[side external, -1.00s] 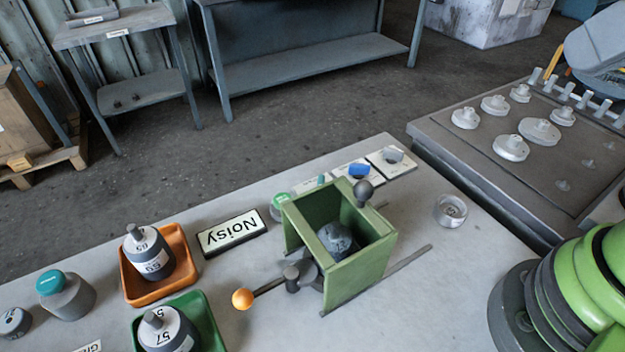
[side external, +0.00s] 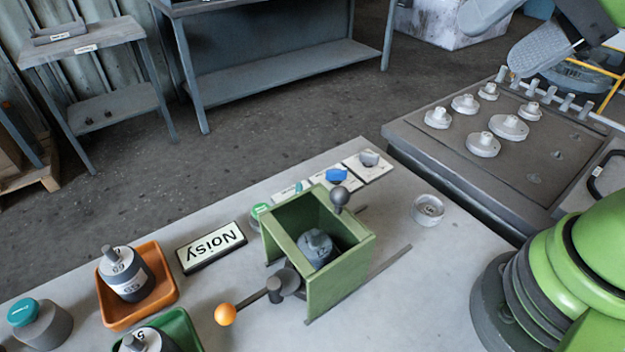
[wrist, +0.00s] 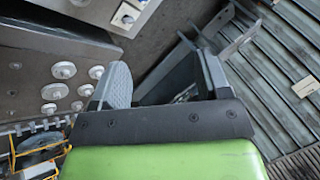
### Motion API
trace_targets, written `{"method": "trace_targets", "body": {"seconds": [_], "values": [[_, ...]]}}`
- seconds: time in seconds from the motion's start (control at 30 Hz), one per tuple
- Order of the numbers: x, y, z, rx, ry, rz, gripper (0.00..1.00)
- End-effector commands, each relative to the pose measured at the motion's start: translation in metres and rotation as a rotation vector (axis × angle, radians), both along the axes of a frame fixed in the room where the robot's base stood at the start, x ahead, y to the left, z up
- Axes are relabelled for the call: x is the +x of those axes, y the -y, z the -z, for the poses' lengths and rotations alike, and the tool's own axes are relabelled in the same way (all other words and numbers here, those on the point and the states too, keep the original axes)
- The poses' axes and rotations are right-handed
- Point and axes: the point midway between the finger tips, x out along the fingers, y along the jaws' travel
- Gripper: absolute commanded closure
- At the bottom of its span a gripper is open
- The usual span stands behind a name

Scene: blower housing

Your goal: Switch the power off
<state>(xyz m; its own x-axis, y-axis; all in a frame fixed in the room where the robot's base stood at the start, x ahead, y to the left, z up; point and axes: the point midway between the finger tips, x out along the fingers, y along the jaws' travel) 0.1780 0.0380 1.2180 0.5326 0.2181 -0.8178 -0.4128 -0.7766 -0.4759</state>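No part is legibly marked as a power switch. Small white plates with controls line the back edge of the table: a grey knob (side external: 369,158), a blue one (side external: 337,175) and green ones, partly hidden by the green housing. Their settings are too small to tell. My gripper (side external: 497,48) is at the upper right of the side view, raised, far from these plates. In the wrist view its two grey fingers (wrist: 163,70) stand apart with nothing between them. A white plate with a knob (wrist: 125,17) shows at the top of that view.
The open green housing (side external: 340,275) holds a grey weight (side external: 316,248) and has an orange-ended lever (side external: 226,314). A "Noisy" sign (side external: 211,247), an orange tray (side external: 168,296) and a glass dish (side external: 428,209) are nearby. A panel with several discs (side external: 483,144) stands right.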

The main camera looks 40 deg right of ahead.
Motion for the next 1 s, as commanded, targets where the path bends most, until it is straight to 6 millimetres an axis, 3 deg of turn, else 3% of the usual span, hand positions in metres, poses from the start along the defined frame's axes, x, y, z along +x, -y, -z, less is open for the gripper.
{"method": "trace_targets", "body": {"seconds": [0.27,0.5,0.73,1.0], "values": [[0.086,-0.028,0.038,0.347,-0.289,0.447,0.30],[0.145,-0.051,0.111,0.558,-0.527,0.911,0.30],[0.169,-0.063,0.180,0.655,-0.662,1.273,0.30],[0.174,-0.069,0.208,0.680,-0.694,1.388,0.30]]}}
